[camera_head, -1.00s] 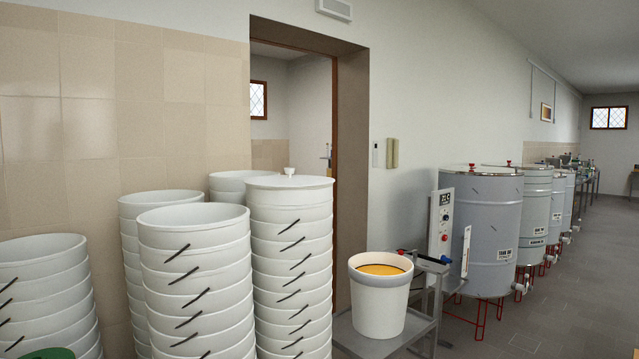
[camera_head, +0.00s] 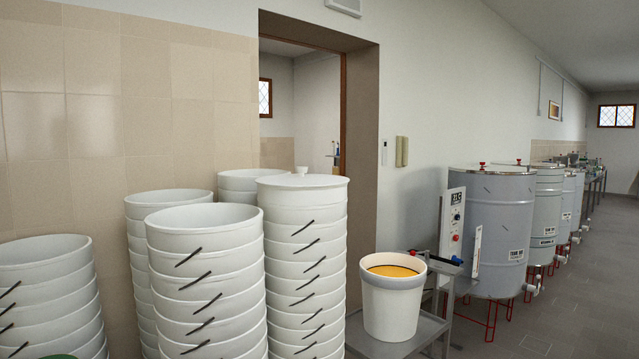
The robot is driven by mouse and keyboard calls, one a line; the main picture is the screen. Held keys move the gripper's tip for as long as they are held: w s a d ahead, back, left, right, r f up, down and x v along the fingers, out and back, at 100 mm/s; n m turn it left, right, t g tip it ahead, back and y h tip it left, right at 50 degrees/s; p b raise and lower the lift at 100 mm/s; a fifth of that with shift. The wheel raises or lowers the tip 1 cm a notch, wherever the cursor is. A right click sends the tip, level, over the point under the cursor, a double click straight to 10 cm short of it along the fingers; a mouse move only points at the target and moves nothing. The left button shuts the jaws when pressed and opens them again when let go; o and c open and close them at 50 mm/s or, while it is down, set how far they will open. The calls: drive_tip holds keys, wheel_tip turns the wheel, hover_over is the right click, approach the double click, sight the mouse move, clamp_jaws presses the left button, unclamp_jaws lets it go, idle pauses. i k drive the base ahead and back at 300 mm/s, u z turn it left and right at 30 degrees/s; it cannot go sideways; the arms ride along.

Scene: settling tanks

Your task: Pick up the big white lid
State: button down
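The big white lid (camera_head: 302,182) lies flat on top of the tallest stack of white buckets, right of the middle stack. A small white knob (camera_head: 301,171) stands up at its centre. The stack under it (camera_head: 305,260) is several nested white buckets with dark handles. My gripper does not show in the view.
Other open bucket stacks stand to the left (camera_head: 205,275) and behind. A white bucket of yellow-orange contents (camera_head: 391,300) sits on a grey metal cart (camera_head: 412,335) to the right. Steel tanks (camera_head: 490,225) line the wall. The grey floor (camera_head: 590,290) is clear at right.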

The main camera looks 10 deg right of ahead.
sight(301, 181)
drive_tip(key=u, duration=0.05)
drive_tip(key=i, duration=1.15)
drive_tip(key=u, duration=0.9)
drive_tip(key=k, duration=0.5)
drive_tip(key=z, duration=0.05)
